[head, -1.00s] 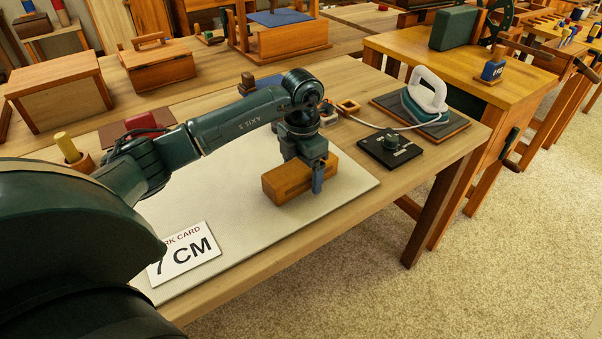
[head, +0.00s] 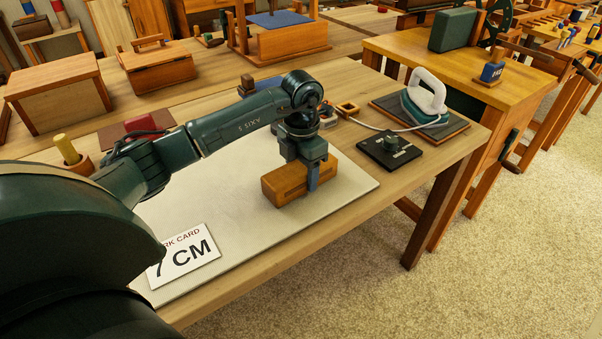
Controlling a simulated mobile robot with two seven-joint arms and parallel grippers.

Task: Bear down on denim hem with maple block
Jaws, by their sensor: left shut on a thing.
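The maple block (head: 284,186) is an orange-brown wooden bar at the right part of the pale pressing mat (head: 225,220). My left gripper (head: 313,180) comes down on it from above, with its fingers shut across the block's right half. Whether the block touches the mat or hangs just above it, I cannot tell. I see no denim hem; it may be hidden under the block or behind my arm. My right gripper is not in view.
A card (head: 184,254) reading 7 CM lies front left. The mat's middle is clear.

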